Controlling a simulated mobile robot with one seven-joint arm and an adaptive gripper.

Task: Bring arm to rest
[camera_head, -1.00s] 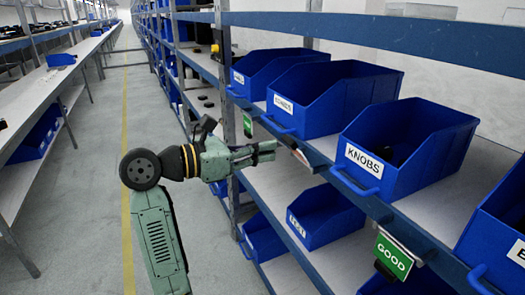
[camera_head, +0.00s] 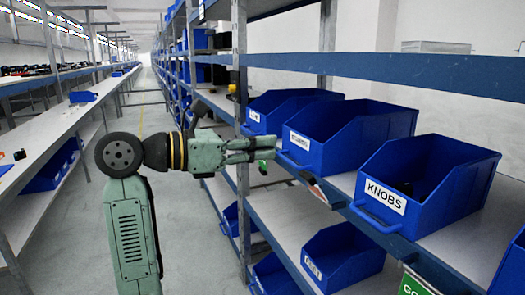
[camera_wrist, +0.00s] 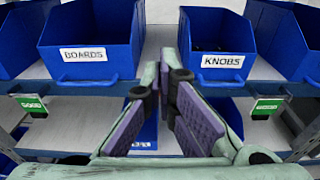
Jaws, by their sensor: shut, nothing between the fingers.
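My gripper (camera_head: 268,149) is at the end of my green arm, in front of the shelf in the head view. Its fingers point right toward the shelf edge and hold nothing. In the wrist view the two purple-padded fingers (camera_wrist: 167,90) are together and empty. Beyond them are the blue bin labelled BOARDS (camera_wrist: 90,35) and the blue bin labelled KNOBS (camera_wrist: 215,42). In the head view the KNOBS bin (camera_head: 430,185) stands to the right of the gripper, with dark items inside.
A blue shelf rack (camera_head: 340,203) runs along the right, with more blue bins (camera_head: 340,257) on the lower level. Green GOOD signs (camera_wrist: 267,107) hang from the shelf edge. A long bench (camera_head: 40,152) stands at left. The grey aisle floor (camera_head: 185,225) is clear.

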